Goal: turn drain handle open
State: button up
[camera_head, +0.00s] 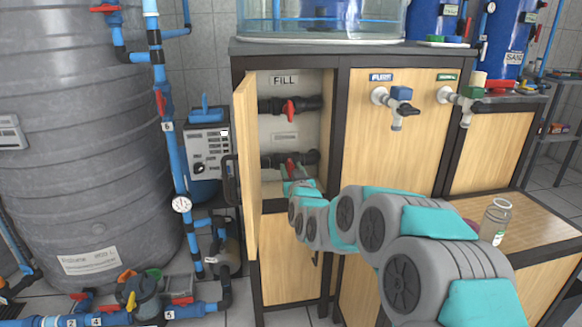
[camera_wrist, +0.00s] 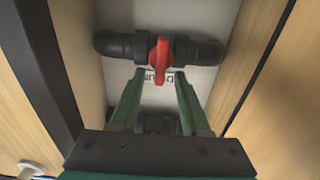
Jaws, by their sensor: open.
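The drain handle is the red lever (camera_head: 291,168) on the lower black pipe inside the open cabinet. It also shows in the wrist view as the red lever (camera_wrist: 162,58), which appears upside down there and stands across its pipe. My gripper (camera_wrist: 160,76) is open, with green fingers on either side of the lever's end in the picture. No contact shows, and I cannot tell how far the tips are from it. In the head view, my gripper (camera_head: 295,182) is just below the lower handle and hides part of that area.
The upper FILL pipe has its own red handle (camera_head: 290,110). The cabinet door (camera_head: 246,170) stands open on the left, and a dark post bounds the opening on the right. The flush valve (camera_head: 400,97) projects from the right panel. A glass jar (camera_head: 495,220) stands on a bench.

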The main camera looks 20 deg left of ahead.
jog(key=shift+w+a+f, duration=0.1)
jog(key=shift+w+a, duration=0.25)
jog(key=shift+w, duration=0.25)
grip_shut()
